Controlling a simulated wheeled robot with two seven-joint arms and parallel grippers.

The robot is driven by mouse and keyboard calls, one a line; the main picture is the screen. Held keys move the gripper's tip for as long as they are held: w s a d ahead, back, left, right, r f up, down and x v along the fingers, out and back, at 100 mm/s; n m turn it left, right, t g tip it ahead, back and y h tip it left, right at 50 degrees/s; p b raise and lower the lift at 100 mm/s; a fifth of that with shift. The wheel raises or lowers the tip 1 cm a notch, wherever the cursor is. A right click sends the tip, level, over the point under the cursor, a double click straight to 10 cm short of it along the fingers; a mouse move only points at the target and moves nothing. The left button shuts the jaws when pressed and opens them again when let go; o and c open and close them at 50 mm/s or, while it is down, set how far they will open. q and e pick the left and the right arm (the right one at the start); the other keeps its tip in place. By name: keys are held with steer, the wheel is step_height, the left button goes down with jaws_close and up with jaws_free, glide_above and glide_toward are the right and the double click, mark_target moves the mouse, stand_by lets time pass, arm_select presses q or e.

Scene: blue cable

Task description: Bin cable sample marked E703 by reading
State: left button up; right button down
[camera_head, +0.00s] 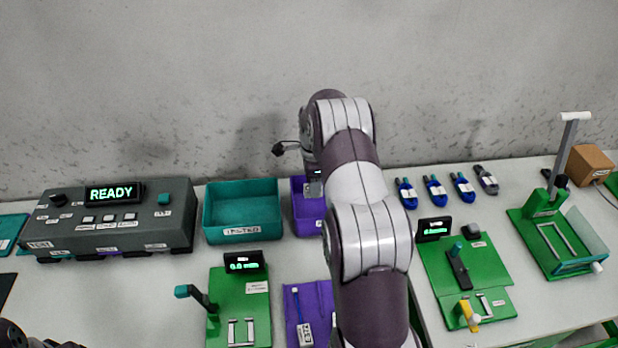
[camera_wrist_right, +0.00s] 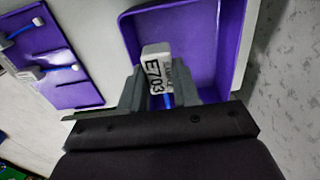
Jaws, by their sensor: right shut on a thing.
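In the right wrist view my right gripper (camera_wrist_right: 160,98) is shut on the cable sample (camera_wrist_right: 157,68). Its white tag reads E703, and a bit of blue cable shows between the fingers. The tag is in front of the open purple bin (camera_wrist_right: 217,45), which looks empty where visible. In the head view my right arm covers much of this purple bin (camera_head: 306,222), and the gripper (camera_head: 314,187) is at the bin, mostly hidden. I cannot tell the tag's height over the bin floor.
A teal bin (camera_head: 240,235) stands left of the purple one, beside a grey console (camera_head: 120,235) showing READY. Several cables (camera_head: 435,190) lie at the back right. Green fixtures (camera_head: 465,270) and a purple tray (camera_head: 298,305) stand in front. A raised-lever green press (camera_head: 550,225) is far right.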

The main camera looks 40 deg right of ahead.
step_height(320, 180, down, 9)
steer(key=b, duration=0.5)
steer(key=shift+r, duration=0.2)
steer(key=shift+f+b, duration=0.35)
steer(key=shift+f, duration=0.05)
steer(key=shift+p, duration=0.3)
steer(key=shift+f+b, duration=0.9)
steer(key=shift+f, duration=0.6)
stand_by(1.2)
steer(key=c, duration=0.7)
jaws_free()
steer(key=shift+c, duration=0.2)
